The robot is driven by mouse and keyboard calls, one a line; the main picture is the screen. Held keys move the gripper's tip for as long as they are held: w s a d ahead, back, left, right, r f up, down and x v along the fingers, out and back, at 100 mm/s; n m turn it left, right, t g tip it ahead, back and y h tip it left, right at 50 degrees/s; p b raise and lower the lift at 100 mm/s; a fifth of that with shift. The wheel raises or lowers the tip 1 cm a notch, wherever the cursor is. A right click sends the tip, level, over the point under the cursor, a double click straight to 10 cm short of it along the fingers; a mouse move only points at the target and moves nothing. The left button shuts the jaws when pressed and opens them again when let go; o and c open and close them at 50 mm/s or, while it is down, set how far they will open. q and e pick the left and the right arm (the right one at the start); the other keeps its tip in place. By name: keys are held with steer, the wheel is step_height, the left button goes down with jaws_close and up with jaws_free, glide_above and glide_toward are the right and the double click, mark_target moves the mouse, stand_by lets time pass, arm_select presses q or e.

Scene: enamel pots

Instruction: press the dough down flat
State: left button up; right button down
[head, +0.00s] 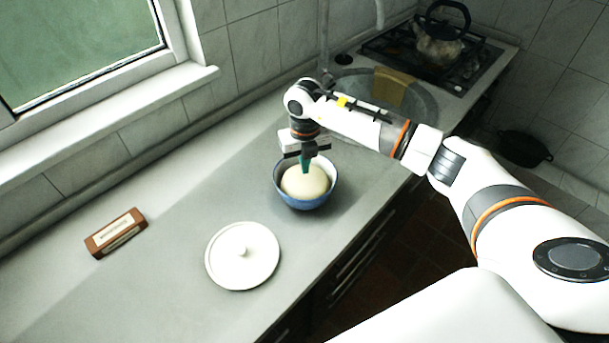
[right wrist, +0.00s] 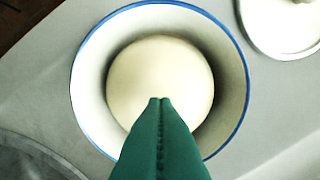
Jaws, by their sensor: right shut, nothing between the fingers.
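The pale, round dough (head: 305,184) sits domed inside a blue bowl (head: 302,204) on the counter. In the right wrist view the dough (right wrist: 160,68) fills the middle of the bowl, whose white inside and blue rim (right wrist: 243,70) show around it. My right gripper (head: 305,171) points down over the bowl. Its green fingers (right wrist: 160,100) are shut together with nothing between them, and their tips overlap the dough in both views. I cannot tell whether they touch it. My left gripper is not in view.
A white lid (head: 242,262) with a knob lies on the counter in front of the bowl. A brown labelled box (head: 116,234) lies at the left. A sink (head: 408,105) and a stove with a kettle (head: 438,48) are at the back right. The counter between box and bowl is clear.

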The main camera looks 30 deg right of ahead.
mark_target(305, 176)
steer(key=shift+f+b, duration=1.75)
steer(key=shift+f, duration=0.65)
stand_by(0.5)
steer(key=shift+r, duration=0.15)
steer(key=shift+r+p, duration=2.65)
steer(key=shift+r, duration=1.4)
